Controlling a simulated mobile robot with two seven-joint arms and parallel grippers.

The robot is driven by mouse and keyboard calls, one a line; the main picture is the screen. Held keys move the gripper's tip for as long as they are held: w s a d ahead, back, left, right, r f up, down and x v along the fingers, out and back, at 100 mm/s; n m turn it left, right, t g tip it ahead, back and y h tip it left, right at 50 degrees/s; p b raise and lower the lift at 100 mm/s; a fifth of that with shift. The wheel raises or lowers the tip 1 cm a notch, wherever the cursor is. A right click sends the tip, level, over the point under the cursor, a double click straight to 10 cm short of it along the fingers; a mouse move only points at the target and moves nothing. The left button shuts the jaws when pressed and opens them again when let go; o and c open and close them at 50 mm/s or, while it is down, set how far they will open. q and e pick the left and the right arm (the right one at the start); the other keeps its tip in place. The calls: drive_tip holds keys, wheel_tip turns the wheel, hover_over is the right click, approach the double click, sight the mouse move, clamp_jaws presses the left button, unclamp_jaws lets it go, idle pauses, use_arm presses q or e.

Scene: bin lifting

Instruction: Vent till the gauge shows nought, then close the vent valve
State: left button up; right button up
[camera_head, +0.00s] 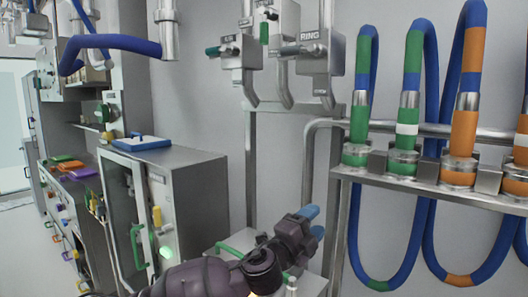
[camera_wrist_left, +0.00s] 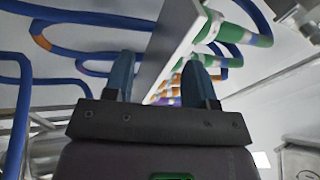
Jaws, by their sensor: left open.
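Grey valve boxes are on the wall pipes at the top centre of the head view. One box (camera_head: 238,55) has a green lever (camera_head: 213,51). Which one is the vent valve I cannot tell, and no gauge face can be made out. My left gripper (camera_head: 313,222) is open, with blue fingers, below these boxes and left of the hose rack. Its fingers also show apart in the left wrist view (camera_wrist_left: 160,82), with nothing seen held between them. My right gripper is not in view.
A metal rack (camera_head: 440,188) on the right holds green and orange hose couplings (camera_head: 462,135) with hanging blue hoses. A steel cabinet (camera_head: 195,205) with a blue tray (camera_head: 141,143) on top stands left. A low grey unit with a green handle (camera_head: 228,249) is beside my arm.

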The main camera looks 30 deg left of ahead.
sight(264, 32)
use_arm(q)
drive_tip(key=w+a+r+m+g+h, duration=0.1)
drive_tip(key=w+r+m+g+h, duration=0.2)
drive_tip(key=r+m, duration=0.75)
drive_tip(key=w+a+r+m+g+h, duration=0.25)
drive_tip(key=r+m+h, duration=0.4)
drive_tip(key=r, duration=0.65)
drive_tip(key=s+a+r+m+t+y, duration=0.15)
drive_tip(key=s+a+r+y, duration=0.3)
drive_tip(key=a+r, duration=0.55)
drive_tip(key=s+a+r+m+t+y, duration=0.1)
drive_tip(key=s+a+r+m+y, duration=0.3)
drive_tip(key=a+r, duration=0.6)
drive_tip(key=shift+w+d+r+n+y+p, duration=0.2)
drive_tip(key=shift+w+d+n+p, duration=0.4)
drive_tip(key=shift+w, duration=1.4)
drive_tip(key=shift+w+d+r+n+y+p, duration=0.15)
drive_tip(key=shift+w+d+p, duration=0.5)
drive_tip(key=shift+w, duration=1.35)
drive_tip(key=shift+w+d+r+n+y+p, duration=0.1)
drive_tip(key=shift+w+d+r+n+p, duration=0.2)
drive_tip(key=shift+w+d, duration=1.15)
drive_tip(key=shift+w+a+f, duration=0.1)
drive_tip(key=shift+w+a, duration=0.45)
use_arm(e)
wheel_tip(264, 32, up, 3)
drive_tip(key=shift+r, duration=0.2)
